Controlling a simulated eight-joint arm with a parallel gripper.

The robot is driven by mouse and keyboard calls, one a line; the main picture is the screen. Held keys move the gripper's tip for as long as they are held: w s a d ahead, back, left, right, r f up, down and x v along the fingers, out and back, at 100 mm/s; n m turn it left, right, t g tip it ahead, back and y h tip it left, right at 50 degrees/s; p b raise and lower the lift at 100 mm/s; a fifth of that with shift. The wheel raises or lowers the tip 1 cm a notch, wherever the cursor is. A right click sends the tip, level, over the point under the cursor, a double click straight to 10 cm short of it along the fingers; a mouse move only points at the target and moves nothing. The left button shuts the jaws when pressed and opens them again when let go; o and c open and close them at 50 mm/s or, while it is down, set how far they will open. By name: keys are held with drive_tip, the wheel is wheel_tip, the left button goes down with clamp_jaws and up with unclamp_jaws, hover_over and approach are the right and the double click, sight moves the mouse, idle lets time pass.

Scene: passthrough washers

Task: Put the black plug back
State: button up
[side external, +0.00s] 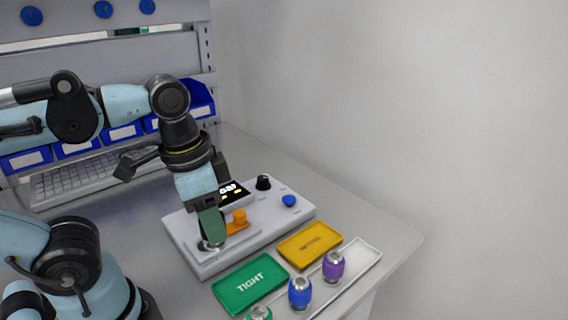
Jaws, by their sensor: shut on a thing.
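My gripper (210,237) points down over the front left of the light grey box (205,262). It is shut on a small dark thing (203,246) low between its dark green fingers, which looks like the black plug. The fingers hide most of it, and I cannot tell whether it is seated in the box or just above it. A silver ring shows beside the fingertips. A black knob-like piece (264,183) stands at the back of the box. An orange piece (239,217) stands close to the right of the fingers.
The box has a lit display (233,190) and a blue button (289,201). In front lie a green tray marked TIGHT (250,284), a yellow tray (309,245) and a white tray (366,259) with purple (333,267), blue (300,293) and green (259,313) silver-topped pieces. A keyboard (85,181) lies behind.

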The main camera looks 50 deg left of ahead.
drive_tip(key=shift+d+r, duration=0.3)
drive_tip(key=shift+d, duration=0.1)
drive_tip(key=shift+w+d+r, duration=0.15)
drive_tip(key=shift+d, duration=0.05)
drive_tip(key=w+d+f, duration=0.3)
drive_tip(key=w+d, duration=1.4)
drive_tip(key=shift+m, duration=0.5)
drive_tip(key=shift+w+a+f, duration=1.25)
drive_tip(key=shift+w+f, duration=0.25)
drive_tip(key=shift+f, duration=0.35)
drive_tip(key=shift+w+a+f, duration=1.25)
drive_tip(key=shift+w+f, duration=0.3)
drive_tip(key=shift+f, duration=0.25)
drive_tip(key=shift+w+a+f, duration=1.25)
drive_tip(key=shift+w+f, duration=0.25)
drive_tip(key=shift+f, duration=0.35)
drive_tip(key=shift+f, duration=0.15)
drive_tip(key=o, duration=1.2)
